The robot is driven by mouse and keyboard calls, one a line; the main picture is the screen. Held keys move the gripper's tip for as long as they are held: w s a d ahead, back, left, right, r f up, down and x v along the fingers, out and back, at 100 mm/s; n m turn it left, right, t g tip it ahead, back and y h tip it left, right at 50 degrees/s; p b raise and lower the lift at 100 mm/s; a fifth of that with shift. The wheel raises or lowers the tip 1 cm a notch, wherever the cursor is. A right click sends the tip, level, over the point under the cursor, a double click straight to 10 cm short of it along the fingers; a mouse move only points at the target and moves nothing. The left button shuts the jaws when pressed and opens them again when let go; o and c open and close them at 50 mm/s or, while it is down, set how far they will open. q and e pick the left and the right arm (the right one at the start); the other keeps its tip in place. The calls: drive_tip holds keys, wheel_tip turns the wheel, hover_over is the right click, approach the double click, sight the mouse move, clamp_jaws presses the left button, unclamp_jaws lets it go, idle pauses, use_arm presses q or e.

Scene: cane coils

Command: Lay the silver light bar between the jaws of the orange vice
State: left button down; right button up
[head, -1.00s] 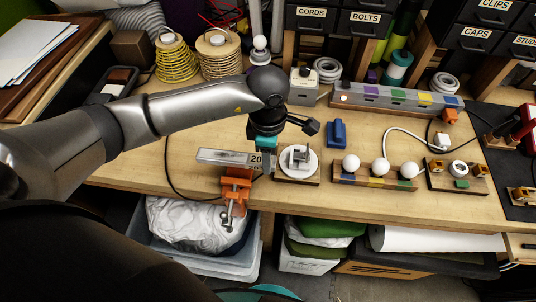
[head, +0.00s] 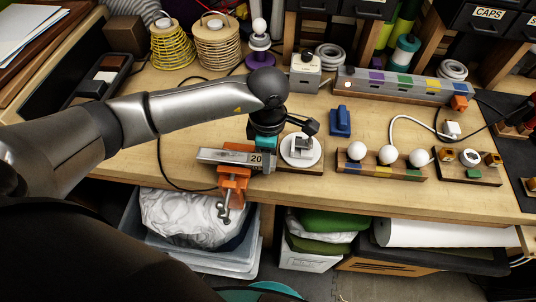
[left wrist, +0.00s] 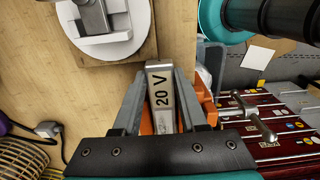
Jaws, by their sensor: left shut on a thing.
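The silver light bar (head: 222,156), marked 20 V, lies roughly level at the orange vice (head: 235,181) on the bench's front edge. In the head view, orange shows both behind and in front of the bar, so it appears to be between the jaws. In the left wrist view the bar (left wrist: 163,92) points away from me, with orange vice parts (left wrist: 205,98) on both sides. My left gripper (head: 266,158) is shut on the bar's right end. I cannot tell whether the bar rests on the vice's bottom. My right gripper is not in view.
A white round fixture on a wooden board (head: 318,167) stands close right of my gripper. Farther right are a board with white bulbs (head: 381,171) and a blue block (head: 340,121). A black cable (head: 160,165) runs left of the vice. Wire coils (head: 172,48) stand behind.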

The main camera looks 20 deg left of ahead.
use_arm(q)
drive_tip(key=shift+c, duration=1.8)
unclamp_jaws()
wheel_tip(320, 180, up, 15)
drive_tip(key=shift+r, duration=0.15)
